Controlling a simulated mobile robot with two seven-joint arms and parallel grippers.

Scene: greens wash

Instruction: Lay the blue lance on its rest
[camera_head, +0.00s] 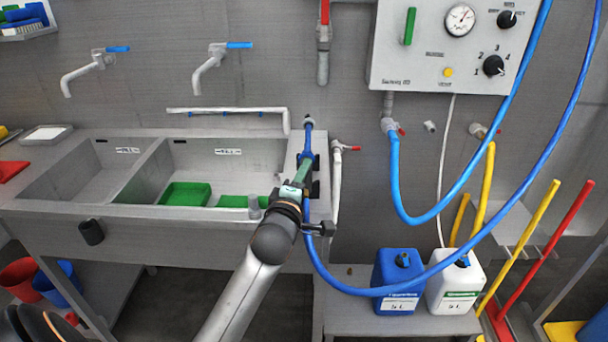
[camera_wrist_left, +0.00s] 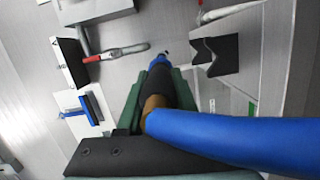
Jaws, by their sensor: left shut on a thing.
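The blue lance (camera_head: 308,133) is in my left gripper (camera_head: 301,172), above the right end of the sink unit, its tip toward the wall. In the left wrist view the green fingers (camera_wrist_left: 160,95) are shut around the lance's dark body (camera_wrist_left: 156,85), and the blue hose (camera_wrist_left: 240,138) runs off to the right from its brass end. The rest appears as black notched blocks (camera_wrist_left: 215,56), beside the lance and apart from it in that view. In the head view, dark blocks (camera_head: 316,187) show just right of the fingers, partly hidden. My right gripper is not in view.
The double sink (camera_head: 85,172) with green trays (camera_head: 185,194) lies left. A pipe with a red-handled valve (camera_head: 337,165) stands close right.

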